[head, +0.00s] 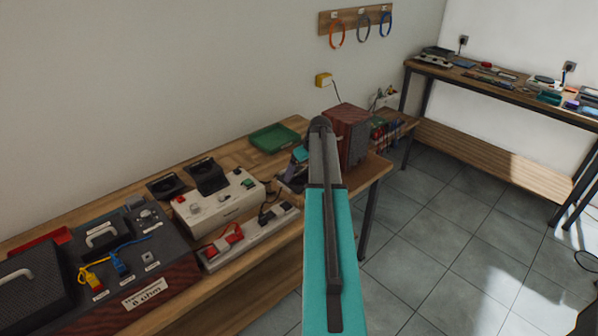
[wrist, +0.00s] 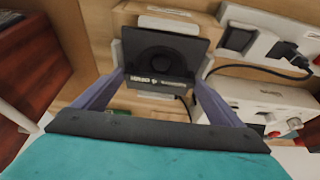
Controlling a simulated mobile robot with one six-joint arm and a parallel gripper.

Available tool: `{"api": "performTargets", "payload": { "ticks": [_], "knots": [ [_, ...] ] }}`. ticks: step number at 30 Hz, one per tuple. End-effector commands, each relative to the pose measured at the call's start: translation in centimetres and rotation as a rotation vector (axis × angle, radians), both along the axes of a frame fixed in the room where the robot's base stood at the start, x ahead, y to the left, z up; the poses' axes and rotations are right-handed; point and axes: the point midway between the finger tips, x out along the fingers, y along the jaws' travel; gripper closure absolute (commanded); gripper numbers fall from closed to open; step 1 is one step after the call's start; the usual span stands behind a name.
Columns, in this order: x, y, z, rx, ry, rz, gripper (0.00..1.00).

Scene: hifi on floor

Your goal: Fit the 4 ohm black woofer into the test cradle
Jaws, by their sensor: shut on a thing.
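A black square woofer (wrist: 157,55) with a round cone and a small label sits between the two purple fingers of my gripper (wrist: 160,62) in the wrist view. The gripper is shut on it. The label is too small to read. Pale pads (wrist: 168,25) show beyond and below the woofer, over a wooden surface; I cannot tell whether they belong to the test cradle or whether the woofer touches them. In the head view my gripper (head: 298,160) is low over the right part of the bench, mostly hidden behind my arm.
On the bench (head: 165,170) stand two black speaker units (head: 208,177), a white device (head: 217,207), a power strip (head: 250,237) and a green tray (head: 275,138). A dark red box (head: 347,136) stands close right of my gripper. A dark unit (head: 125,250) with an 8 ohm sign stands at left.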

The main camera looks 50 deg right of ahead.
Motion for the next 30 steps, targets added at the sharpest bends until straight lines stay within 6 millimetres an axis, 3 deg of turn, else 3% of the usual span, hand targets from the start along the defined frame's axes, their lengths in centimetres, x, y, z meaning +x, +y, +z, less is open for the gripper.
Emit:
{"api": "performTargets", "payload": {
  "ticks": [1,2,3,17,30],
  "knots": [
    [0.1,0.0,0.2,-0.001,-0.003,0.000,0.72],
    [0.1,0.0,0.2,-0.001,-0.003,0.000,0.08],
    [0.1,0.0,0.2,-0.001,-0.003,0.000,0.01],
    [-0.3,0.0,0.4,0.000,0.000,0.000,0.00],
    [-1.9,0.1,4.6,-0.002,-0.002,-0.001,0.00]
  ]
}}
